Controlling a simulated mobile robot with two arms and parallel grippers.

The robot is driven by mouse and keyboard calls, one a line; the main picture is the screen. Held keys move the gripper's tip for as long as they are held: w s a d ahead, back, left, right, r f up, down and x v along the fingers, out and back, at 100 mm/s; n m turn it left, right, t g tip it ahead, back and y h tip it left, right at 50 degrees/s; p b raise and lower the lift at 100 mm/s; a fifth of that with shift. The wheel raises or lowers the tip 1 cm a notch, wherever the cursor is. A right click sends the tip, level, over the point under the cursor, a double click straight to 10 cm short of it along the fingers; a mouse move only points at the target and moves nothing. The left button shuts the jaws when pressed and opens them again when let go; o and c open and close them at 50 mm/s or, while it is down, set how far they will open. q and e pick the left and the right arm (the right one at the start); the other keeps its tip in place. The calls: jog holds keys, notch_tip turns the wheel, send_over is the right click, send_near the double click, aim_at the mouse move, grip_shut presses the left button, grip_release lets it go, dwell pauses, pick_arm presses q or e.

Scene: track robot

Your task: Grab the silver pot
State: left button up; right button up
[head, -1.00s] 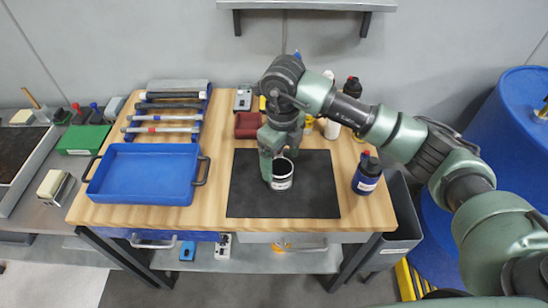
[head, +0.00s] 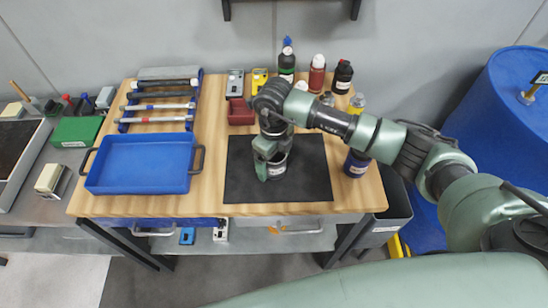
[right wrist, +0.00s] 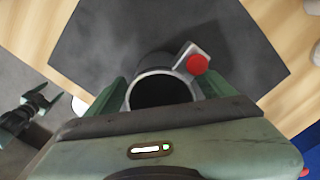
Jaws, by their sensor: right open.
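The silver pot (head: 279,170) stands on the black mat (head: 315,185) on the wooden workbench. In the right wrist view the pot (right wrist: 150,75) shows its round rim and dark inside, with a red knob on a metal tab at its right. My right gripper (head: 270,166) is open at the pot and hides part of it in the head view. In the right wrist view its green fingers lie on either side of the pot; whether they touch it I cannot tell.
A blue tray (head: 140,187) is left of the mat. A dark blue bottle (head: 356,165) stands right of it, with several bottles behind, including a red-brown one (head: 317,75). A red box (head: 241,113) sits near the mat's back left. A blue drum (head: 505,120) stands right of the bench.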

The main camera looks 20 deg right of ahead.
jog(key=c, duration=1.6)
jog(key=shift+o, duration=0.2)
